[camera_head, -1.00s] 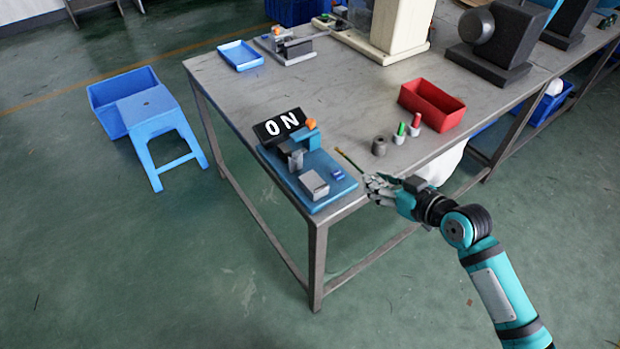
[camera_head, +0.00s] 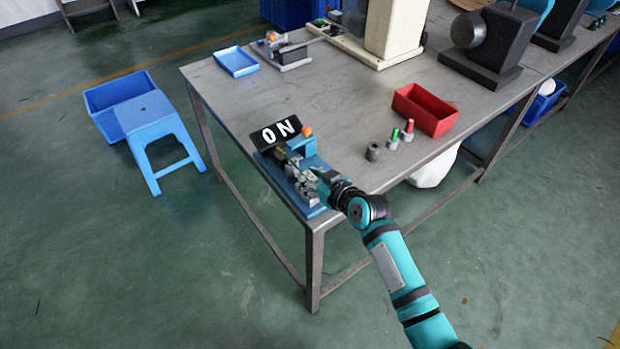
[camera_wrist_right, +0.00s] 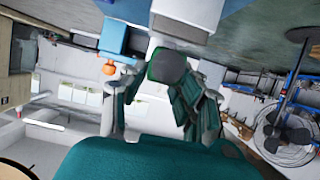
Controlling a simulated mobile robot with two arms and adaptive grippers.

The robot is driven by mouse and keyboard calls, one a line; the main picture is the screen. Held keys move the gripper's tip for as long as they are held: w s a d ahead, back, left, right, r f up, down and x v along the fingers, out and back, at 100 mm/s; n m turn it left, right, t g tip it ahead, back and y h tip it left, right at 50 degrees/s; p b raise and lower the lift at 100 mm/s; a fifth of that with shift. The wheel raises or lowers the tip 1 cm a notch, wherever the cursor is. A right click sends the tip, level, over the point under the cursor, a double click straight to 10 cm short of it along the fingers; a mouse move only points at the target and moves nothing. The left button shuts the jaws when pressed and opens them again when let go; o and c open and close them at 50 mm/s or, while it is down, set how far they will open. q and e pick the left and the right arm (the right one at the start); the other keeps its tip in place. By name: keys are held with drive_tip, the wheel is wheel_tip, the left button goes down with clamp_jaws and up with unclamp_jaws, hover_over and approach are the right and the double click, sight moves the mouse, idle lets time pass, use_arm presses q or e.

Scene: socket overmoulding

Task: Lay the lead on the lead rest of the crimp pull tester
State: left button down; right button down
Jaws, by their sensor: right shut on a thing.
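The crimp pull tester (camera_head: 302,147) stands at the front left corner of the table, with a blue base, a black "ON" display (camera_head: 276,135) and an orange knob (camera_head: 306,131). My right gripper (camera_head: 299,180) is over its base and hides much of the lead rest area. In the right wrist view my fingers (camera_wrist_right: 158,100) are near the tester's blue part (camera_wrist_right: 115,38) and a pale block (camera_wrist_right: 182,20). My left gripper is not in view.
A grey cylinder (camera_head: 372,151), a green-topped piece (camera_head: 393,139) and a red-topped piece (camera_head: 408,130) stand right of the tester. A red bin (camera_head: 425,109) is behind them. A blue tray (camera_head: 236,62) lies at the far left. The table's middle is clear.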

drive_tip(key=shift+f, duration=0.75)
drive_tip(key=c, duration=1)
unclamp_jaws()
drive_tip(key=shift+f, duration=0.1)
drive_tip(key=shift+r, duration=0.25)
drive_tip(key=shift+s+d, duration=0.25)
drive_tip(key=shift+s, duration=0.05)
drive_tip(key=v, duration=1.1)
drive_tip(key=shift+s+d, duration=0.1)
